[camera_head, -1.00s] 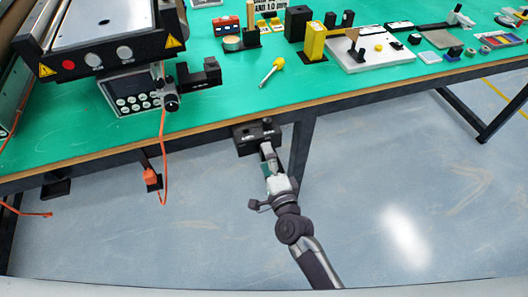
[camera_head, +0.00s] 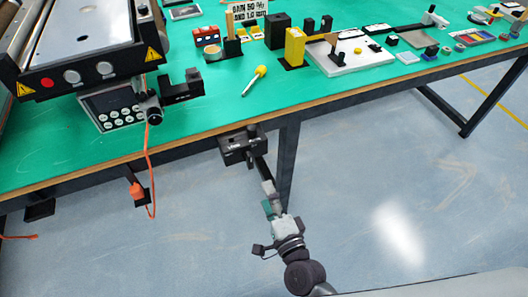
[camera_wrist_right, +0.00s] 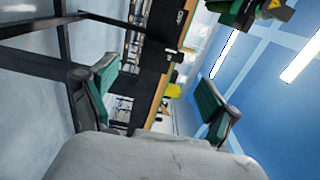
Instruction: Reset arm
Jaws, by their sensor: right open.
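My right gripper (camera_head: 268,198) is low in the middle of the head view, in front of the table's front edge and below the tabletop. It holds nothing that I can see. In the right wrist view the gripper (camera_wrist_right: 157,88) has its two green-padded fingers spread wide with an empty gap between them. A black box (camera_head: 243,147) hangs at the table's front edge, just beyond the gripper in the head view. I cannot tell the distance between them. My left gripper is not in view.
The green table (camera_head: 210,110) carries a machine with a keypad (camera_head: 118,108) at left. A yellow-handled screwdriver (camera_head: 255,80), a yellow block (camera_head: 294,47) and a white board (camera_head: 350,55) lie farther back. A table leg (camera_head: 286,165) stands near the gripper. Orange cables hang at left. The floor at right is clear.

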